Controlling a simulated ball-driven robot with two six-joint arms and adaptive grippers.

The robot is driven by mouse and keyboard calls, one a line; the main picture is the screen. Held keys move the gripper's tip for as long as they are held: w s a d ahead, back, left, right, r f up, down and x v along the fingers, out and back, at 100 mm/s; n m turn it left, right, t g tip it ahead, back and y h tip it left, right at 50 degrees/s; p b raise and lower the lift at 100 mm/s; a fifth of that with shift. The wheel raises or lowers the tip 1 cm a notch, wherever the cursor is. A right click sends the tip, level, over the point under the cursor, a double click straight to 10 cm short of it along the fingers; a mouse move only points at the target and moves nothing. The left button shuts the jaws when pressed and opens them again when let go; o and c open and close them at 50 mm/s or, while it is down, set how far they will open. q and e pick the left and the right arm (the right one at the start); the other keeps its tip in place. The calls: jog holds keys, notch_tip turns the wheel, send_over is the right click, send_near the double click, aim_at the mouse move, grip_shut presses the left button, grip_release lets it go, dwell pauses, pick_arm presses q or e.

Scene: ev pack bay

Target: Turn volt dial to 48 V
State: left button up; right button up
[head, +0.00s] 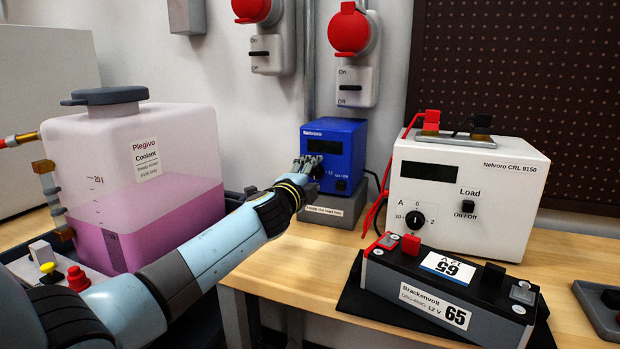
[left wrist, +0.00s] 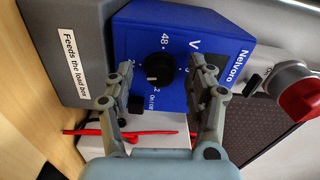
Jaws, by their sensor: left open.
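The blue Nelvoro supply box (head: 336,148) stands at the back of the bench on a grey base, with a dark display on its front. In the left wrist view its face (left wrist: 190,40) shows a black volt dial (left wrist: 158,68) with printed marks around it, 48 among them. I cannot read for sure which mark the dial points to. My left gripper (head: 308,168) is in front of the box. In the left wrist view its open fingers (left wrist: 160,88) stand on either side of the dial, apart from it. My right gripper is not seen.
A white load unit (head: 462,190) stands right of the box, with a Brackenvolt battery (head: 440,290) in front. A coolant tank (head: 140,150) stands at left beside my arm. Red cables (head: 378,210) run between the box and the load unit. Red wall plugs (head: 348,32) hang above.

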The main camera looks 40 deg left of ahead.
pick_arm(q)
jog(key=v, duration=1.2)
jog(key=w+a+n+b, duration=0.1)
jog(key=w+n, duration=0.3)
jog(key=n, duration=0.1)
jog(key=w+a+n+b, duration=0.1)
jog(key=w+n, duration=0.2)
jog(key=n, duration=0.3)
jog(key=w+n+b, duration=0.1)
jog(key=w+n, duration=0.3)
jog(key=n, duration=0.1)
jog(key=shift+w+a+f+n+b, duration=0.1)
jog(key=shift+w+a+n+b, duration=0.2)
jog(key=shift+w+a+n, duration=0.1)
grip_shut()
